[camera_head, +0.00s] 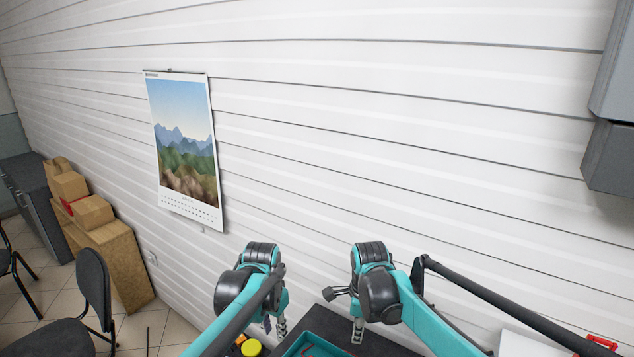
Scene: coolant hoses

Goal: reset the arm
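My two teal and black arms come in from the bottom of the head view. My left gripper (277,325) points down near the wall, beside the left end of a dark work surface (370,346). My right gripper (350,314) hangs over that dark surface, with a grey fingertip pointing down and a dark part sticking out to the left. Both grippers are small and partly hidden by my arms, so their opening is unclear. I see nothing held in either one.
A white panelled wall with a calendar (186,148) stands close ahead. Grey cabinets (612,160) hang at right. A chair (93,285) and boxes (92,212) stand left.

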